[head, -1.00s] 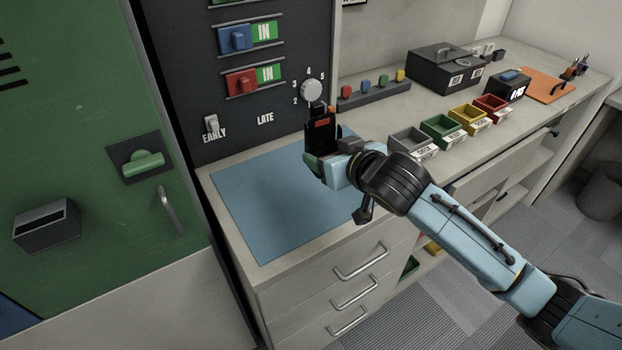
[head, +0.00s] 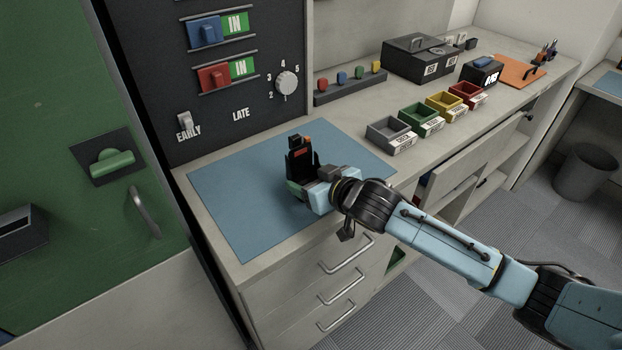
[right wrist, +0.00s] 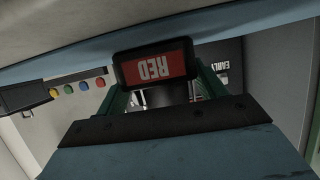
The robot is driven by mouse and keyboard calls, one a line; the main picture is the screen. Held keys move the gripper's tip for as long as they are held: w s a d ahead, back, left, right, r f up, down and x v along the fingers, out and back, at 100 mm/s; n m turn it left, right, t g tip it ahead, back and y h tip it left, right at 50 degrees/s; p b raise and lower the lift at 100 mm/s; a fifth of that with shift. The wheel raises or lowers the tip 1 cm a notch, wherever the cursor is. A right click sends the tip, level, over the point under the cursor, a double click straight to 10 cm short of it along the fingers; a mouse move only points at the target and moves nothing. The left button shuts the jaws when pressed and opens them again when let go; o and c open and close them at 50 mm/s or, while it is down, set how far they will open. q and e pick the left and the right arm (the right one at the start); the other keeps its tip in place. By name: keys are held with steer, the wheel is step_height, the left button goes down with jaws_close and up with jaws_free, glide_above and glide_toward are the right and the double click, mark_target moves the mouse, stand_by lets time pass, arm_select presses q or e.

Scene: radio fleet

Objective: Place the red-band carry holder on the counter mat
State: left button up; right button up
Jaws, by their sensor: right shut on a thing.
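The blue counter mat (head: 240,200) lies flat on the near left part of the counter. My right gripper (head: 301,168) is over the mat's right half, shut on the black red-band carry holder (head: 297,153). The holder looks upright; its red label reading RED fills the middle of the right wrist view (right wrist: 156,66), upside down there. The gripper hides the holder's lower part, so I cannot tell whether it touches the mat. My left gripper is not in view.
Grey, green, yellow and red bins (head: 388,132) stand right of the mat. A rack with coloured keys (head: 350,86) is behind them. The dark switch panel (head: 235,80) rises at the mat's back edge. The mat's left half is clear.

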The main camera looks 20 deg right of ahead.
steer(key=shift+r, duration=0.1)
steer(key=o, duration=1)
steer(key=shift+s+r, duration=0.1)
steer(key=shift+s, duration=0.1)
steer(key=p+v, duration=0.1)
steer(key=v, duration=1)
steer(key=shift+s+d+r, duration=0.1)
steer(key=shift+s+d, duration=0.05)
steer(key=shift+s, duration=0.1)
